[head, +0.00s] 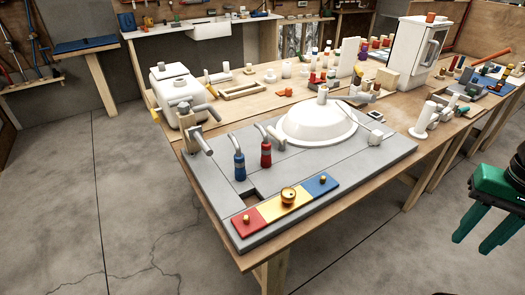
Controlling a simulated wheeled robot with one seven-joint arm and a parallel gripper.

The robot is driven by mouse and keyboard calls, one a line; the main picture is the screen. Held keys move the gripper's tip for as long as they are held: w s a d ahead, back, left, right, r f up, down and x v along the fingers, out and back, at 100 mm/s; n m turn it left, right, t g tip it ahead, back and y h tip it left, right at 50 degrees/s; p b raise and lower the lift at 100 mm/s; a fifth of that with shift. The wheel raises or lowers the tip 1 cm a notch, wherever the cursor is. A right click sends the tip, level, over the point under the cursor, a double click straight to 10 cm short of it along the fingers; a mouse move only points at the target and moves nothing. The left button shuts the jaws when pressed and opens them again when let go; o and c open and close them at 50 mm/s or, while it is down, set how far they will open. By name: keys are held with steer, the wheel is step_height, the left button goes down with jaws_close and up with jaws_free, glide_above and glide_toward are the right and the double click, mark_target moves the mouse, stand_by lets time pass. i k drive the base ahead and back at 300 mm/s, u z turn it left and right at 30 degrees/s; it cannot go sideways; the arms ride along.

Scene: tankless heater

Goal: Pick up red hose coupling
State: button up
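The red hose coupling (266,154) stands upright on the grey board at the front of the workbench, with a bent grey pipe rising from it. A similar blue hose coupling (239,166) stands to its left. My gripper (473,243) is at the far right edge, green, with two fingers apart and nothing between them. It is well to the right of the red coupling, beyond the bench edge, and not touching anything. Part of my gripper is cut off by the picture edge.
A red, yellow and blue strip (287,204) with brass parts lies in front. A grey valve assembly (194,126) and white tank (172,88) are at left. Clear floor (370,255) lies between bench and gripper.

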mark_target(266, 160)
steer(key=u, duration=2.2)
steer(key=k, duration=0.9)
steer(key=z, duration=1.65)
steer(key=i, duration=1)
steer(key=u, duration=0.05)
